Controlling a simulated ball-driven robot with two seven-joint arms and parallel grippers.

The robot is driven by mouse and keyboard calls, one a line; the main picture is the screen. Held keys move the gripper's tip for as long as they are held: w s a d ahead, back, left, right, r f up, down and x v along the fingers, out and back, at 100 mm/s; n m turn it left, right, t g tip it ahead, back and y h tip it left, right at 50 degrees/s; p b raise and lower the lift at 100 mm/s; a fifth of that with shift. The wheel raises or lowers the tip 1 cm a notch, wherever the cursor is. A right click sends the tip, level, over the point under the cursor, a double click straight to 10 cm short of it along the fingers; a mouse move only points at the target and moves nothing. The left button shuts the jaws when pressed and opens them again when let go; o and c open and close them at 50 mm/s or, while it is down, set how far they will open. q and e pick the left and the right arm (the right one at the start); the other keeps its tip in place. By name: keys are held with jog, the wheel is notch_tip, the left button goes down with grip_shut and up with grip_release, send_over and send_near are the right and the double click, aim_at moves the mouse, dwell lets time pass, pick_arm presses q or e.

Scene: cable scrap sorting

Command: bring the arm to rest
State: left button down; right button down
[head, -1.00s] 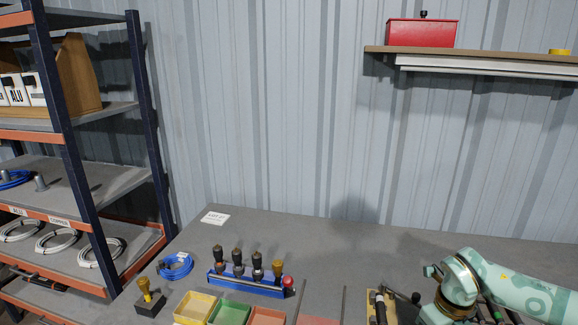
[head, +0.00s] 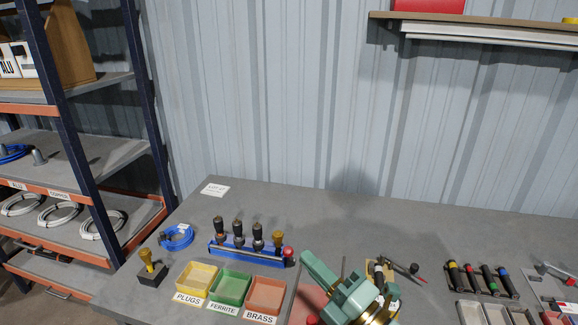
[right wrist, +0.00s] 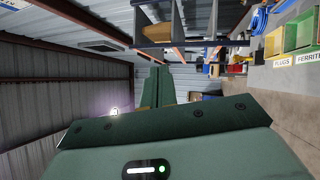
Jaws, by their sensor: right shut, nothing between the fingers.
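My right arm's green wrist and right gripper (head: 312,265) are over the front part of the grey workbench (head: 330,205), right of the brass bin. In the right wrist view its two green fingers (right wrist: 155,88) lie together with nothing between them. They point towards a shelf rack (right wrist: 190,42), away from the bench top. The gripper appears raised above the bench. Part of the arm is cut off by the lower edge of the head view. My left gripper is not in view.
Bins labelled PLUGS (head: 195,279), FERRITE (head: 231,288) and BRASS (head: 266,295) stand left of the arm. Behind them is a blue tool holder (head: 245,252). Several dark tools (head: 480,278) lie right. A shelf rack (head: 75,190) stands left.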

jog(key=s+d+f+m+h, duration=0.2)
jog(key=d+f+m+h, duration=0.2)
jog(key=d+m+h, duration=0.45)
jog(key=s+d+f+m+h, duration=0.1)
jog(key=d+f+m+h, duration=0.4)
jog(key=d+m+h, duration=0.35)
jog(key=s+d+f+m+g+h, duration=0.1)
jog(key=s+d+f+m+g, duration=0.1)
jog(key=s+d+f+g, duration=0.35)
jog(key=s+d+f+m+g+h, duration=0.1)
jog(key=s+d+f+g, duration=0.2)
jog(key=s, duration=0.6)
jog(key=s+a+f+m+g+y+b, duration=0.1)
jog(key=s+a+f+g+y, duration=0.15)
jog(key=f, duration=1.25)
jog(key=s+a+f+g+y, duration=0.1)
jog(key=s+a+f, duration=0.15)
jog(key=f, duration=1.15)
jog(key=s+f+m+g, duration=0.1)
jog(key=s+f, duration=0.6)
jog(key=s, duration=0.2)
jog(key=s+f+m+g+y, duration=0.1)
jog(key=s+f+m, duration=0.1)
jog(key=s+f, duration=0.6)
jog(key=shift+s+d+g+b, duration=0.3)
jog(key=shift+s+b, duration=0.1)
jog(key=shift+s, duration=0.85)
jog(key=shift+f+y, duration=0.1)
jog(key=shift+y, duration=0.15)
